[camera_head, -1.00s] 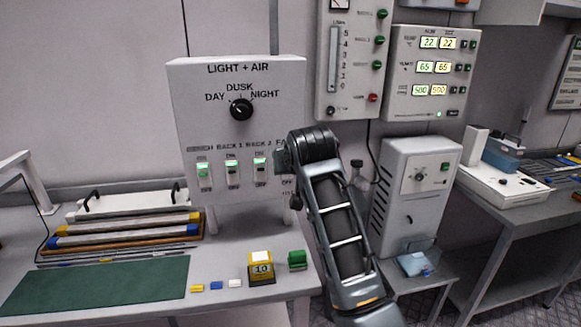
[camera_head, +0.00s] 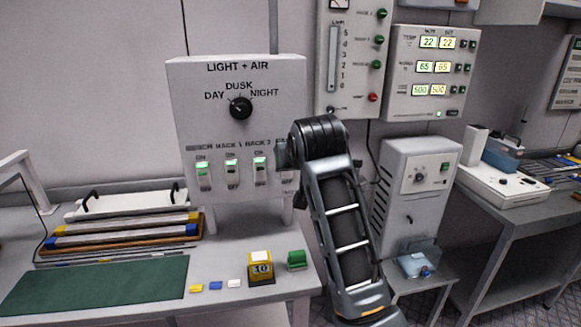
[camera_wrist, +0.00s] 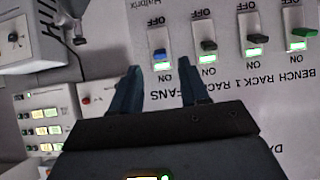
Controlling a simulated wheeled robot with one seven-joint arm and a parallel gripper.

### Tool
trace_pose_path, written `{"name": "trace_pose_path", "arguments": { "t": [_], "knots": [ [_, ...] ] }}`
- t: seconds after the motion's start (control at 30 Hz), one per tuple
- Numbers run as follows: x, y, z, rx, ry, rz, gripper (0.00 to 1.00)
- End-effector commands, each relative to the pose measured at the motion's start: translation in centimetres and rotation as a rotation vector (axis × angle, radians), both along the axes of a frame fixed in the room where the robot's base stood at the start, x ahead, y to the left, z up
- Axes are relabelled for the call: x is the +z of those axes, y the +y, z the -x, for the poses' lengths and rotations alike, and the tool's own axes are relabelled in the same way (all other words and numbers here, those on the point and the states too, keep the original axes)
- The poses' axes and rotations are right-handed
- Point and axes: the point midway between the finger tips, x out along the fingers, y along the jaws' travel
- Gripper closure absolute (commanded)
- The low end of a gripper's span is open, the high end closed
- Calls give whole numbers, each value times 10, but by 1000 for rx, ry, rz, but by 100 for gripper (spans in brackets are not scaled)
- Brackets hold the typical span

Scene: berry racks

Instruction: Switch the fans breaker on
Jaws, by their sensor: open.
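The fans breaker (camera_wrist: 161,50) is the leftmost of the row in the wrist view, which shows the panel upside down. Its blue lever sits toward the ON label, with a pale green lit strip beside it. My gripper (camera_wrist: 159,68) is open, its two fingertips on either side of that breaker's ON end. Nothing is held, and I cannot tell whether a finger touches the lever. In the head view my gripper (camera_head: 284,154) hides most of the fans breaker on the LIGHT + AIR box (camera_head: 190,100).
Bench, rack 1 and rack 2 breakers (camera_head: 203,174) (camera_head: 232,172) (camera_head: 260,170) are lit green beside the gripper. A black dial (camera_head: 241,108) is above them. A grey unit (camera_head: 415,190) stands right of my arm. Small blocks (camera_head: 261,268) lie on the bench below.

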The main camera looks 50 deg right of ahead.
Motion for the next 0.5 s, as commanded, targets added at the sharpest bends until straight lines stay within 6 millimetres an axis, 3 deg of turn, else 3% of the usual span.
{"name": "trace_pose_path", "arguments": {
  "t": [0.2, 0.5],
  "knots": [
    [16, 14, 20, 1, 0, 1, 55],
    [20, 17, 25, 1, 1, 0, 55]
  ]
}}
